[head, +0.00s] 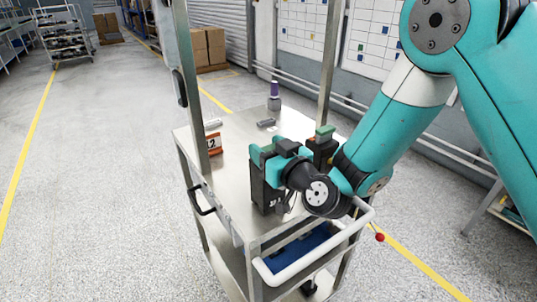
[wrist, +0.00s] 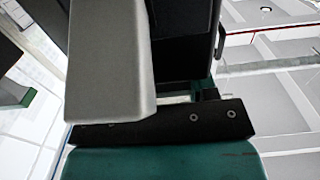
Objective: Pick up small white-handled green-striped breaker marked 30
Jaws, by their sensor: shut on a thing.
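A dark box-shaped breaker (head: 262,192) stands upright at the near part of the metal cart top, with pale marking low on its side that is too small to read. My gripper (head: 270,153), with teal parts, is shut on the upper part of this breaker. Its handle and any green stripe are hidden or cannot be told apart from the gripper. In the wrist view, a dark body (wrist: 183,45) fills the upper middle, beside a large grey piece. A second dark breaker with a green top and an orange patch (head: 322,146) stands just behind, to the right.
The cart top (head: 236,142) is clear at its middle. An orange-and-white number sign (head: 213,144) stands at its left edge. A purple-topped item (head: 274,92) and a small grey piece (head: 266,123) are farther back. Cart posts and a white handle (head: 310,258) flank my arm.

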